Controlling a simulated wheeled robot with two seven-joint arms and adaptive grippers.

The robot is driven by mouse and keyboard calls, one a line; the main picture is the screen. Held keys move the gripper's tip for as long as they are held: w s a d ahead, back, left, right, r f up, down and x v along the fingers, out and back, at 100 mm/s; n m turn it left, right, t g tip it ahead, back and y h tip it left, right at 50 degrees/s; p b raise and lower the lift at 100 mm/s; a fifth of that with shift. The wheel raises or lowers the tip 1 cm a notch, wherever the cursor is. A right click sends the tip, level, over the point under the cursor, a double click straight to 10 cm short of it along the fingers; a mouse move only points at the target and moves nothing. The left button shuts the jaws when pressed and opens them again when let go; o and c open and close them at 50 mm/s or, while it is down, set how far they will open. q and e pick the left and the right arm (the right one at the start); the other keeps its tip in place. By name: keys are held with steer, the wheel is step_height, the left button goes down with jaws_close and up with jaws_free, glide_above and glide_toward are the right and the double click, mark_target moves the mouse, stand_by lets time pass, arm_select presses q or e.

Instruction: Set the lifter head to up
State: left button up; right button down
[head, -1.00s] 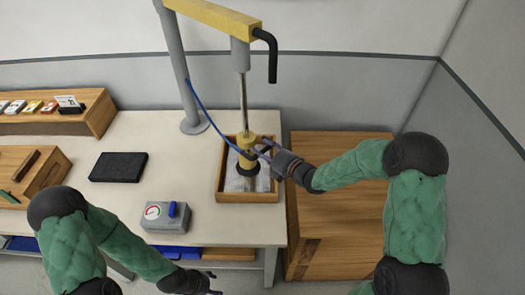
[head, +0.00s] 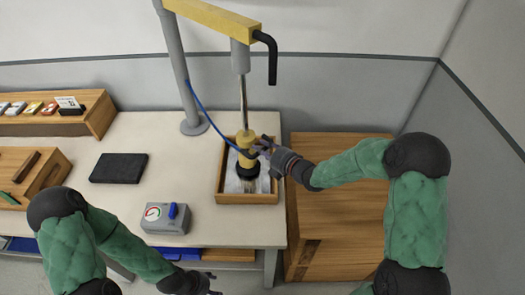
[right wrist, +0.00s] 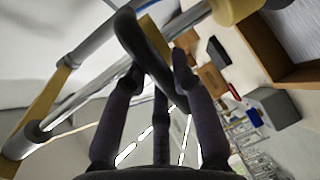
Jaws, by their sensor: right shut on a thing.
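The lifter head (head: 246,140) is a yellow body with black bands at the lower end of a silver shaft. It hangs upright over a wooden tray (head: 219,183) on the table. In the right wrist view its yellow end (right wrist: 236,9) shows at the top. My right gripper (head: 262,147) is at the right side of the head. Its fingers (right wrist: 158,75) are shut on a dark curved handle (right wrist: 146,38) beside the shaft. My left gripper (head: 214,291) is at the bottom edge, partly cut off, away from the lifter; its jaw opening is unclear.
The yellow boom (head: 215,16) and grey post (head: 179,75) stand behind the tray, with a blue hose (head: 207,118). A gauge box (head: 165,218) and a black pad (head: 118,168) lie to the left. A wooden cabinet (head: 345,215) stands right of the table.

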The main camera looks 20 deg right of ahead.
step_height(320, 180, up, 17)
steer(key=p, duration=0.4)
steer(key=shift+r+p, duration=0.2)
steer(key=shift+p, duration=0.15)
steer(key=c, duration=1)
jaws_free()
steer(key=shift+f, duration=0.1)
steer(key=v, duration=1.2)
